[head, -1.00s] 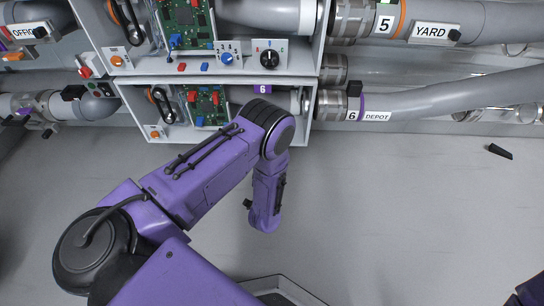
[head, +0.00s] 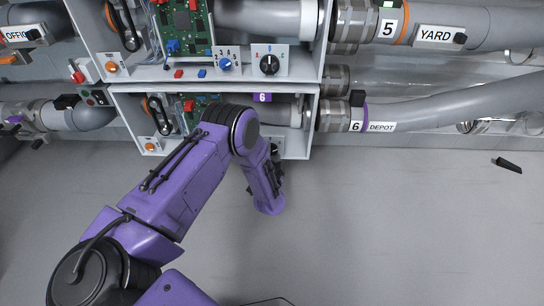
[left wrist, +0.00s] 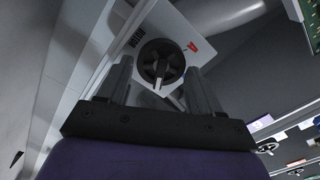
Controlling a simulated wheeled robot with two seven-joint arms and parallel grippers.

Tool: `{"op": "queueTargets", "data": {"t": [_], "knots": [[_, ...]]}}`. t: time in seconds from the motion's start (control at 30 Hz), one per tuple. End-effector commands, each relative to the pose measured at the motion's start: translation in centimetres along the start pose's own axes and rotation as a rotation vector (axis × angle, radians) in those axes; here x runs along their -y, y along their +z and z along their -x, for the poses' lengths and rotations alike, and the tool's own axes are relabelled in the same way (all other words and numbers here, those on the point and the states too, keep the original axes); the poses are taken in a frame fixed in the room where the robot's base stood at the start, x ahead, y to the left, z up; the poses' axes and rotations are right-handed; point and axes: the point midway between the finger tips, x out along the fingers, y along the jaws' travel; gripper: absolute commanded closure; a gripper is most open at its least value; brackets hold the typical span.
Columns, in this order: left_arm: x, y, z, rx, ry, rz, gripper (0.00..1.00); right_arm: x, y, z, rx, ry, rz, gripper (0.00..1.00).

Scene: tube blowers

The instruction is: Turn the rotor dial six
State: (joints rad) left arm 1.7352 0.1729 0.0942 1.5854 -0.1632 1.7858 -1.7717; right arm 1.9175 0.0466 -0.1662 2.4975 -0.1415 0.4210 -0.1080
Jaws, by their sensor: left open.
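In the left wrist view, a round black dial (left wrist: 160,63) with a raised ridge sits on a pale panel (left wrist: 187,24) with a red letter. My left gripper (left wrist: 158,72) is open, with one finger at each side of the dial. I cannot tell whether the fingers touch it. In the head view, the purple number 6 tag (head: 263,97) marks the lower unit. My purple left arm (head: 190,172) reaches up to that unit and covers part of it. My left fingertips and the dial of unit six are hidden or unclear there. My right gripper is out of view.
The upper unit has its own black dial (head: 269,64) and a blue knob (head: 225,64). A DEPOT pipe (head: 440,113) leaves unit six to the right. A YARD pipe (head: 500,25) runs above it. A small black object (head: 508,165) lies on the bare grey surface at right.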

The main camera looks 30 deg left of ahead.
Motion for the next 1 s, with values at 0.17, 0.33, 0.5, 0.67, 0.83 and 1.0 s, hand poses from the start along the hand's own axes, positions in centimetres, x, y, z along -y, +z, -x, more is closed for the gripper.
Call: {"op": "queueTargets", "data": {"t": [0.17,0.33,0.5,0.67,0.83,1.0], "knots": [[0.0,0.0,0.0,0.001,0.0,0.0,0.73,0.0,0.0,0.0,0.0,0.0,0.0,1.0],[-0.1,-0.1,0.1,0.0,0.001,0.004,0.73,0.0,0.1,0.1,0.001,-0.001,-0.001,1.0],[0.0,0.0,0.1,-0.001,0.002,0.039,0.73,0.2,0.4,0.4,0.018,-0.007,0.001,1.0],[0.2,0.0,0.1,0.0,0.002,0.121,0.73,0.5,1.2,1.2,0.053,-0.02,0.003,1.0],[0.3,-0.1,0.1,0.0,0.002,0.259,0.73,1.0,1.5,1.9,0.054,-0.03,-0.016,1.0],[0.4,0.0,0.1,0.001,0.003,0.418,0.73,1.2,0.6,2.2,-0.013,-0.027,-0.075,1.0]]}}
